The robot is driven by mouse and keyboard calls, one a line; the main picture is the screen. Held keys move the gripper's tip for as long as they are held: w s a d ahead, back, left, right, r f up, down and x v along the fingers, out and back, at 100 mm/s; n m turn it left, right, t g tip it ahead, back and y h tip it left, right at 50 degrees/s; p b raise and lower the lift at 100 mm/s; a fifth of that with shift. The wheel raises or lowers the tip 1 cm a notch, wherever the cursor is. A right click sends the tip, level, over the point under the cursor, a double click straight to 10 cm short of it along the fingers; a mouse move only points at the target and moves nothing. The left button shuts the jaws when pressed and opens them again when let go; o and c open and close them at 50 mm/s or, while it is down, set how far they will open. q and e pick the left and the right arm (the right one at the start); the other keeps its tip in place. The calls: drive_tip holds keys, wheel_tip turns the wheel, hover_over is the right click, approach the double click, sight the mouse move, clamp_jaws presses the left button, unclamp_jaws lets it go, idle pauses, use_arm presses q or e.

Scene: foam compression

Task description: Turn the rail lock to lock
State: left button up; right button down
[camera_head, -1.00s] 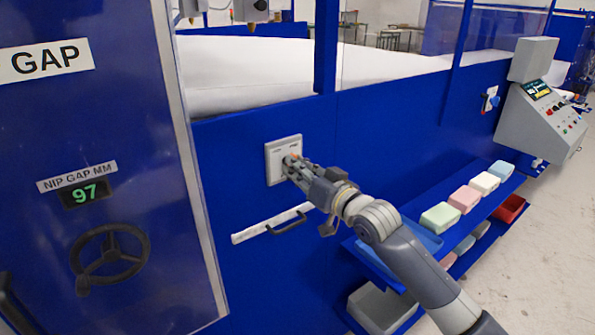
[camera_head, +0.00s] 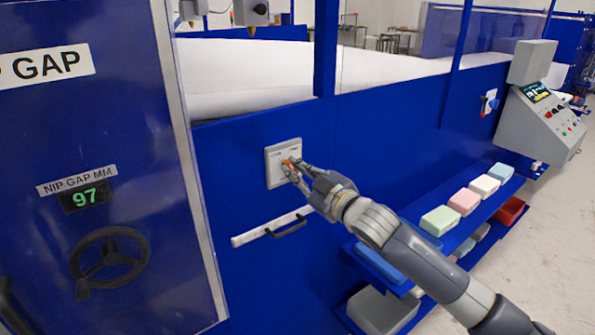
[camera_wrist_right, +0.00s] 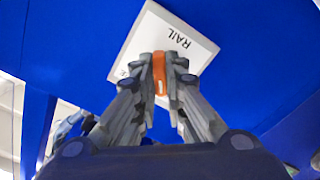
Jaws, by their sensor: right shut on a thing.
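The rail lock is an orange knob (camera_wrist_right: 160,74) on a light plate (camera_wrist_right: 197,50) marked RAIL. In the head view the plate (camera_head: 272,165) sits on the blue machine side, and the orange knob (camera_head: 288,166) shows between my fingers. My right gripper (camera_head: 290,168) is shut on the knob. In the wrist view the fingers of my right gripper (camera_wrist_right: 160,80) press on both long sides of the knob, which stands roughly upright in that picture. Part of the plate's lettering is hidden by the fingers. My left gripper is not in view.
A black handle (camera_head: 287,228) on a white strip is below the plate. A handwheel (camera_head: 110,262) and a display reading 97 (camera_head: 86,197) are at the left. A blue shelf (camera_head: 462,232) with foam blocks is to the right, and a control console (camera_head: 540,120) stands beyond.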

drive_tip(key=shift+n, duration=0.8)
drive_tip(key=c, duration=1.7)
unclamp_jaws()
drive_tip(key=shift+o, duration=0.2)
drive_tip(key=shift+s+d, duration=0.1)
drive_tip(key=v, duration=1.1)
drive_tip(key=shift+s+d, duration=0.2)
drive_tip(key=shift+s, duration=0.1)
